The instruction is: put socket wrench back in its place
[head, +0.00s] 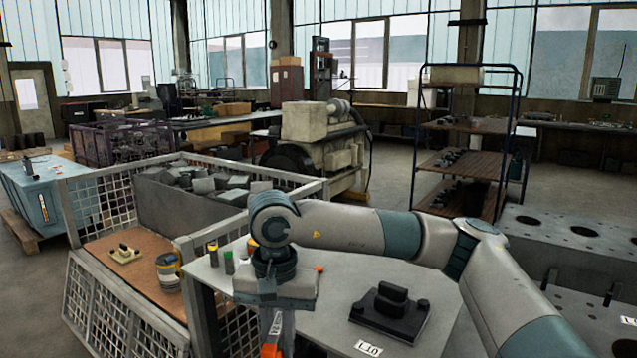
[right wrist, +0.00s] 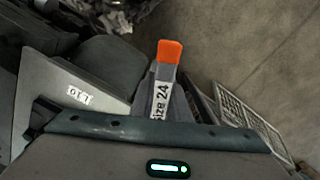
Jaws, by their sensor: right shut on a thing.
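My right gripper (head: 276,306) hangs pointing down over the near edge of the grey table (head: 335,322). It is shut on the socket wrench (head: 275,328), a grey bar with a white label and an orange end. In the right wrist view the socket wrench (right wrist: 161,97) sticks out past the gripper, and its label ends in "ize 24". The rest of it is hidden by the gripper body. My left gripper is not in view. I cannot tell which spot is the wrench's place.
A dark block-shaped part (head: 391,310) sits on the table beside an "L10" label (head: 368,348). Small bottles (head: 228,262) stand at its back left. A mesh crate (head: 115,205) with a wooden board (head: 145,280) is left. A grey perforated bench (head: 570,240) is right.

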